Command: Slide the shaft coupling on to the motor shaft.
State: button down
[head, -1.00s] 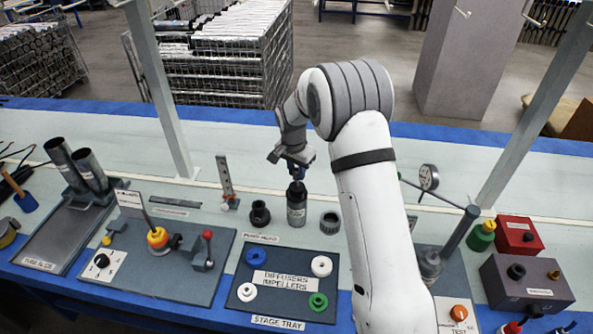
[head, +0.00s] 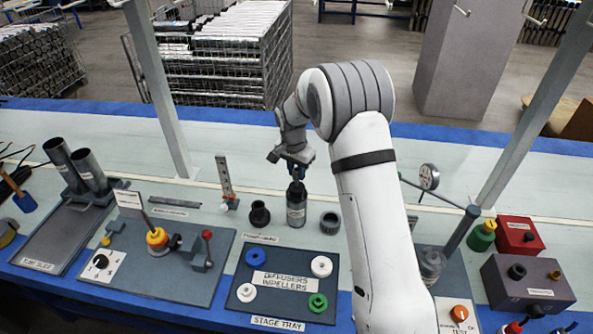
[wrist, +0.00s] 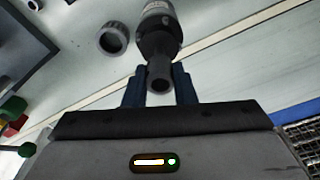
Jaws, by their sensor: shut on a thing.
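The motor (head: 296,215) stands upright on the bench as a dark cylinder with a pale label and a narrower black top. It also shows in the wrist view (wrist: 156,14). My gripper (head: 298,174) is directly over the motor and points down. In the wrist view its blue fingers (wrist: 159,84) are shut on the shaft coupling (wrist: 158,79), a small dark tube with an open bore. The coupling is in line with the motor's top and overlaps it in view. The motor shaft is hidden, and I cannot tell whether the coupling is around it.
A black flanged part (head: 260,214) stands left of the motor, and a dark ring (head: 330,223) stands close on its right. The stage tray (head: 240,308) with coloured rings lies in front. An upright gauge strip (head: 225,180) stands behind left. A dial gauge (head: 429,177) is farther right.

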jog(key=shift+f+b, duration=1.1)
jog(key=shift+f, duration=0.3)
dwell(0.3)
jog(key=c, duration=1.1)
grip_release()
jog(key=shift+r, duration=0.15)
jog(key=r, duration=0.7)
jog(key=shift+s+a+r, duration=0.25)
jog(key=shift+s+r, duration=0.05)
jog(key=shift+s, duration=0.1)
jog(key=s+d+r+n, duration=0.2)
jog(key=s+d+r, duration=0.3)
jog(key=s, duration=0.4)
jog(key=s+d+r+n, duration=0.2)
jog(key=s+d+r, duration=0.1)
jog(key=s+r, duration=0.4)
jog(key=s+d+n, duration=0.1)
jog(key=s, duration=0.5)
jog(key=s+d+f+n+t, duration=0.1)
jog(key=s, duration=0.5)
jog(key=s+d+n, duration=0.1)
jog(key=s, duration=0.6)
jog(key=shift+d+f+y, duration=0.3)
jog(key=shift+y, duration=0.1)
